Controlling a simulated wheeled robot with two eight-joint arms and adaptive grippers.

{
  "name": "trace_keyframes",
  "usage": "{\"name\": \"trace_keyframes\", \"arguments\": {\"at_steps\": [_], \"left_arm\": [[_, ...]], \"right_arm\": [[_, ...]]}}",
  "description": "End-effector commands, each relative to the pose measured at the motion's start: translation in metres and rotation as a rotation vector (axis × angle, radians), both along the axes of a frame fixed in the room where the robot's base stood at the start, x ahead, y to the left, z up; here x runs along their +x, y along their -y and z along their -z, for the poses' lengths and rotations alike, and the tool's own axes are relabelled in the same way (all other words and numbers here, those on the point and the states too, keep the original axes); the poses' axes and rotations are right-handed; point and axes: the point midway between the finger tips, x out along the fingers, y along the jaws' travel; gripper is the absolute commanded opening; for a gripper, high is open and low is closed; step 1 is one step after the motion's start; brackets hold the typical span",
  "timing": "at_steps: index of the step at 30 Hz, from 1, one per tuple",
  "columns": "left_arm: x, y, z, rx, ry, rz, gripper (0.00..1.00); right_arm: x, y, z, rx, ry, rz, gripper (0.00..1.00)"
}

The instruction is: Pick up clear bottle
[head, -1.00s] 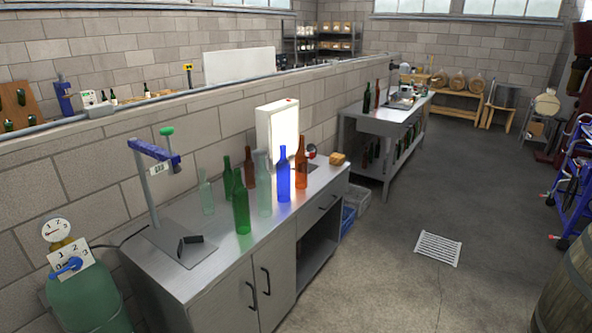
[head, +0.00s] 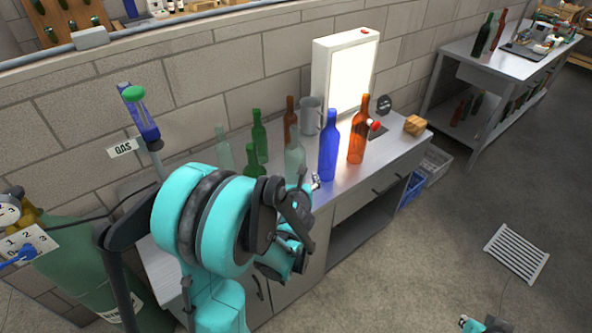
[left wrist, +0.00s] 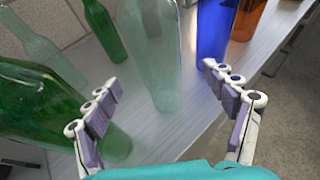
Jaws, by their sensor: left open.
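A clear, faintly greenish bottle (head: 295,158) stands upright on the metal counter, its lower part hidden by my left arm. In the left wrist view the clear bottle (left wrist: 155,55) appears between the fingers of my left gripper (left wrist: 162,82), which is open and empty. No finger visibly touches it. In the head view my left gripper (head: 314,183) is mostly hidden behind my arm. A second clear bottle (head: 223,150) stands farther left, also in the left wrist view (left wrist: 40,42). A small part of my right gripper (head: 484,325) shows at the bottom edge, its fingers unclear.
Green bottles (head: 259,137) stand left of the clear bottle, and one green bottle (left wrist: 30,100) is close to my left finger. A blue bottle (head: 328,150) and an orange bottle (head: 358,135) stand to the right. A lit panel (head: 345,75) stands behind.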

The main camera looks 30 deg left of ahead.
Motion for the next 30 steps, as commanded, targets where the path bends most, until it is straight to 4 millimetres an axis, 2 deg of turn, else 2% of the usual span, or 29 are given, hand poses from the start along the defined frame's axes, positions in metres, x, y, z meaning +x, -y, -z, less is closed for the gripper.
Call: {"name": "trace_keyframes", "arguments": {"at_steps": [11,18,26,30], "left_arm": [[0.029,-0.019,0.018,0.029,-0.012,0.011,0.84],[0.057,-0.036,0.033,0.027,-0.01,0.01,0.84],[0.061,-0.038,0.032,0.027,-0.011,0.011,0.84],[0.061,-0.038,0.032,0.027,-0.011,0.011,0.47]], "right_arm": [[0.0,0.0,0.014,0.0,0.0,0.0,0.0],[0.0,0.0,0.029,0.0,0.0,0.0,0.0],[0.0,0.0,0.028,0.0,0.0,0.0,0.0],[0.0,0.0,0.028,0.0,0.0,0.0,0.0]]}}
